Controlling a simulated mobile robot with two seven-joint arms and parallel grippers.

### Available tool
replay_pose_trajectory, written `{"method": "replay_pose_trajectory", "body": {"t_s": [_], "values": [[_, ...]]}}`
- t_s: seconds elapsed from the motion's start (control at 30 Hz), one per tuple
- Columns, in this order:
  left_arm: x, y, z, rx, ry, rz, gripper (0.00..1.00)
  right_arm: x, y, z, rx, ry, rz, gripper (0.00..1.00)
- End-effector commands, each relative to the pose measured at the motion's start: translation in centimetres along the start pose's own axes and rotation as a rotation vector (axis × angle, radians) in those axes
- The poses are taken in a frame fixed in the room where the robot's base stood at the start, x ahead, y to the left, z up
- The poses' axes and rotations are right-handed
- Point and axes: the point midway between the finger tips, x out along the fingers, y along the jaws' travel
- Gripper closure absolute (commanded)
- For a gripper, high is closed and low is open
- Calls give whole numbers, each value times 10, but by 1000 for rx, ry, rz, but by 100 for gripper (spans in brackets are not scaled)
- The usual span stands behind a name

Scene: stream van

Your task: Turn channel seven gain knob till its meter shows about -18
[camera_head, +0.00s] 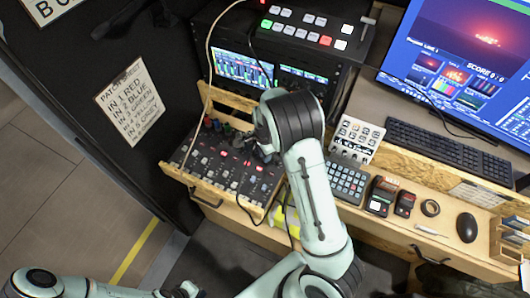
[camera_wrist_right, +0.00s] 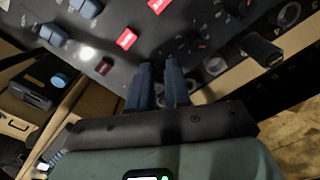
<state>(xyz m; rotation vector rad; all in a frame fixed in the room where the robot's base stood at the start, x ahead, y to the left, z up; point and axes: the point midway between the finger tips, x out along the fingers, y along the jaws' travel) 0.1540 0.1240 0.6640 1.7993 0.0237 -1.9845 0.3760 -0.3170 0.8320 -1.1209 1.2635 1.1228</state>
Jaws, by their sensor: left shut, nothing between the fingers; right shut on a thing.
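The mixer (camera_head: 232,178), a dark panel with rows of small knobs and buttons, lies on a wooden pull-out tray. My right gripper (camera_wrist_right: 161,72) is at the mixer's panel in the right wrist view, fingers close together around a small knob they mostly hide. Its channel number cannot be read. In the head view my right arm covers the mixer's upper right part. The meter screen (camera_head: 240,69) behind the mixer shows coloured bars, too small to read. My left gripper (camera_head: 184,290) is shut and empty at the bottom edge, away from the mixer.
A button switcher (camera_head: 309,32) stands above the screens. A cable (camera_head: 208,70) hangs over the mixer's left. Open floor lies at lower left.

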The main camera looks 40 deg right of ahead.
Motion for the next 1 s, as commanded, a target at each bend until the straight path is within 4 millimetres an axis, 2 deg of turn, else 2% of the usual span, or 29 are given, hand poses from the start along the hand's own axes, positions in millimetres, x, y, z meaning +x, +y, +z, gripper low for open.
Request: {"method": "replay_pose_trajectory", "body": {"t_s": [0.43,0.47,0.5,0.53,0.83,1.0], "values": [[-1,0,0,0,0,0,100,-1,-1,0,10,0,-4,100],[-1,0,0,0,0,0,100,-1,-1,0,10,0,-4,76],[-1,0,0,0,1,0,100,-1,-1,0,10,0,-4,63],[-1,0,0,0,1,0,100,-1,-1,0,10,0,-3,57],[-1,0,0,0,1,0,100,-1,-1,0,9,0,-2,57],[-4,2,-3,1,4,1,100,-19,-2,1,8,-1,-6,57]]}}
